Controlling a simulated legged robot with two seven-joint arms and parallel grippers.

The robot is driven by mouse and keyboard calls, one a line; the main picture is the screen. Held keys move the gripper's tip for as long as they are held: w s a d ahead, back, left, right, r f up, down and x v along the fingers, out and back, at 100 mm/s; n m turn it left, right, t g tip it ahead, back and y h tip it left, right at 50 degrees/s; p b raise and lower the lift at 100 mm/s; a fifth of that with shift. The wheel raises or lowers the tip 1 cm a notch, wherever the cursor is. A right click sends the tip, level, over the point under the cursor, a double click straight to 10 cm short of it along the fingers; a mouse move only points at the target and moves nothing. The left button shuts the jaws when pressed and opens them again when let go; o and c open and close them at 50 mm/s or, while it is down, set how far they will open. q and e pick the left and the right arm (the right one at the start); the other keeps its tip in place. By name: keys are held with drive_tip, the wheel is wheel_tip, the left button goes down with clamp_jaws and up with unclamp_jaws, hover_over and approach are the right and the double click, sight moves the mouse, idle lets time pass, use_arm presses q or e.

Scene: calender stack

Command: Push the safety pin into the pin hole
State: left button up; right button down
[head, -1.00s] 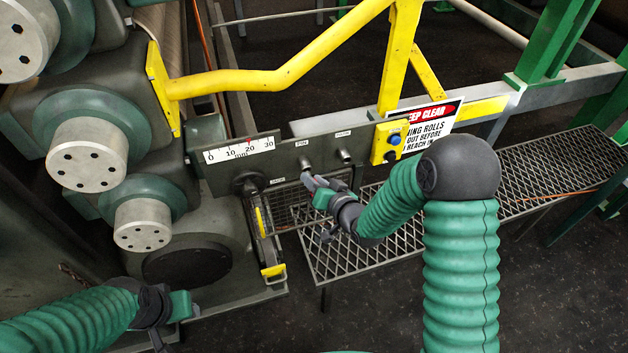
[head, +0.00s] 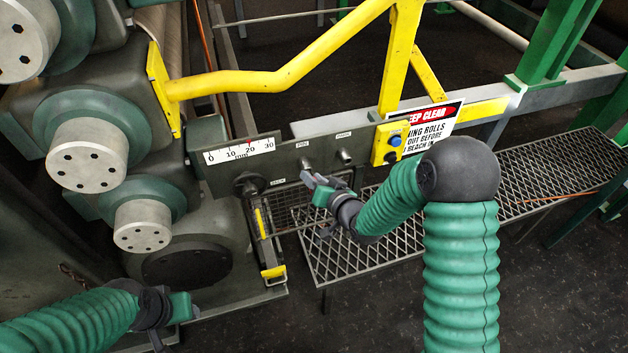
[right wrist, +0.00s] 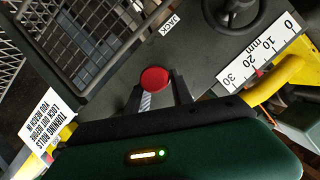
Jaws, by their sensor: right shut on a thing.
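My right gripper (head: 308,181) is just in front of the dark plate, a little below the PIN-labelled fitting (head: 305,163). In the right wrist view the fingers (right wrist: 157,97) are shut around the safety pin, whose round red end (right wrist: 154,80) shows between them. A bit of light metal (right wrist: 147,100) shows beside the red end. In the head view the pin is too small to make out, and I cannot see its tip or the hole's inside. My left gripper (head: 160,335) is low at the left, partly cut off, its fingers unclear.
A second fitting (head: 345,156) sticks out right of the PIN one. A mm scale (head: 238,150), a handwheel (right wrist: 233,10) and a JACK label are close by. A yellow button box (head: 390,143) is at the right, a mesh platform (head: 400,215) below. Rolls fill the left.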

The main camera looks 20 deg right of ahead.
drive_tip(key=shift+w, duration=0.45)
drive_tip(key=shift+s, duration=0.1)
drive_tip(key=shift+s, duration=1.2)
